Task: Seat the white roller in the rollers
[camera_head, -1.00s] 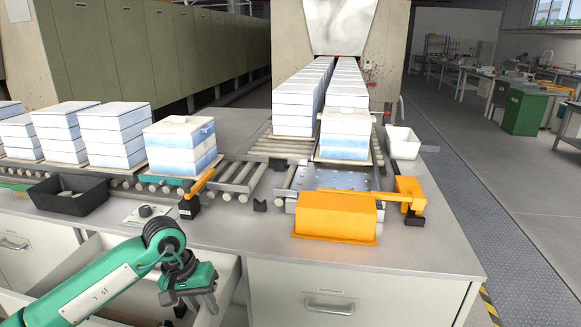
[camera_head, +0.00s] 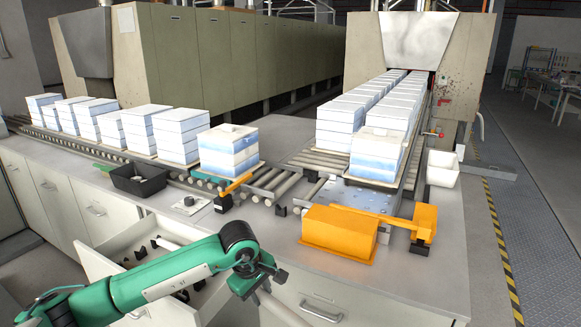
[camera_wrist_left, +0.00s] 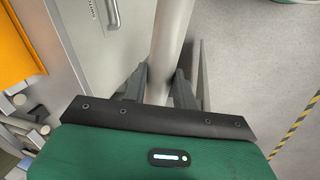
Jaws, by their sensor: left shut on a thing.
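The conveyor rollers (camera_head: 286,187) lie on the bench behind, well apart from the held roller. My right gripper is not in view.
The open drawer (camera_head: 106,270) holds small dark supports. On the bench are a black tray (camera_head: 140,181), an orange cover (camera_head: 338,231), an orange arm (camera_head: 424,222) and a white bin (camera_head: 443,168). Block stacks (camera_head: 228,150) stand on the conveyor. Bare bench lies in front of the rollers.

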